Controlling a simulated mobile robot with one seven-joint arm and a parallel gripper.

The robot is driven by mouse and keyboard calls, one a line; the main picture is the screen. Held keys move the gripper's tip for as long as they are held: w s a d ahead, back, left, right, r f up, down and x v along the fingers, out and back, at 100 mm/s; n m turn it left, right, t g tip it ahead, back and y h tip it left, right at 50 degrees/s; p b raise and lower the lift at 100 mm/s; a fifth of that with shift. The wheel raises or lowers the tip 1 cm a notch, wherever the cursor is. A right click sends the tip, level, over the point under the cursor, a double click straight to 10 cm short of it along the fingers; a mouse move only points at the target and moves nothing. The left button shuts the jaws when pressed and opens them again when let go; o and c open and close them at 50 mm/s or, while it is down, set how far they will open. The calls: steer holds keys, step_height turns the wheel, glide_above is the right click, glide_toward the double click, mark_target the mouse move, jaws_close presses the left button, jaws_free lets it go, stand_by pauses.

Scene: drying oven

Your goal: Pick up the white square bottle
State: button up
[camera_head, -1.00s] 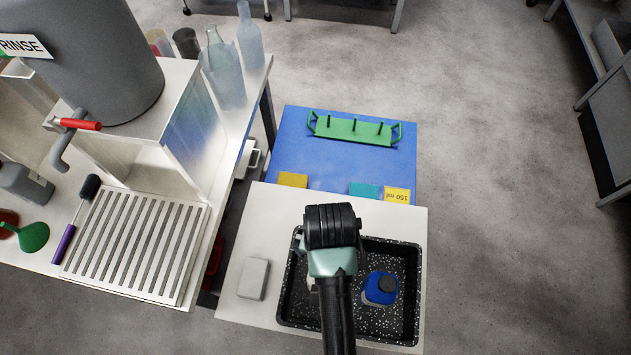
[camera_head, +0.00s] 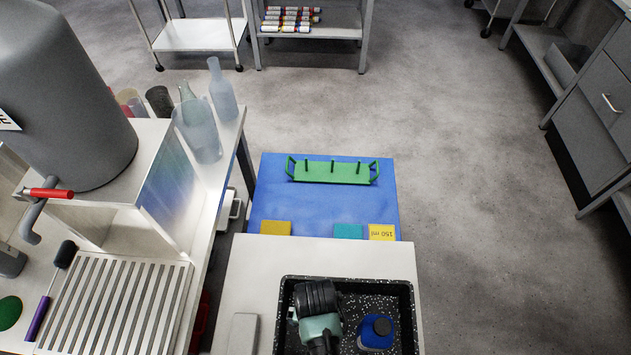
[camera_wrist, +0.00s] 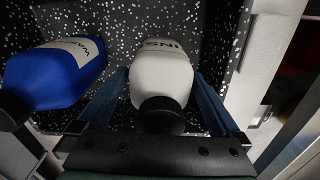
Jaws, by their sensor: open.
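The white bottle (camera_wrist: 160,72), with part of a dark-lettered label and a black cap, is in the black speckled tray (camera_head: 405,300). In the wrist view it lies between the two blue fingers of my gripper (camera_wrist: 162,98), which is open, with one finger on each side. I cannot tell whether the fingers touch it. In the head view, my wrist (camera_head: 318,315) is over the left part of the tray and mostly hides the white bottle. A blue bottle (camera_head: 374,332) with a dark cap stands to the right; in the wrist view it shows at left (camera_wrist: 50,75).
The tray sits on a white surface (camera_head: 255,275) with a pale block (camera_head: 243,335) to its left. Beyond are a blue surface (camera_head: 270,205), a green rack (camera_head: 333,172) and coloured labels. A bench with a grey tank (camera_head: 65,95) and slatted drainer (camera_head: 115,305) stands at left.

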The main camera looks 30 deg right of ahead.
steer(key=shift+f, duration=0.8)
steer(key=shift+w+r, duration=0.1)
jaws_close()
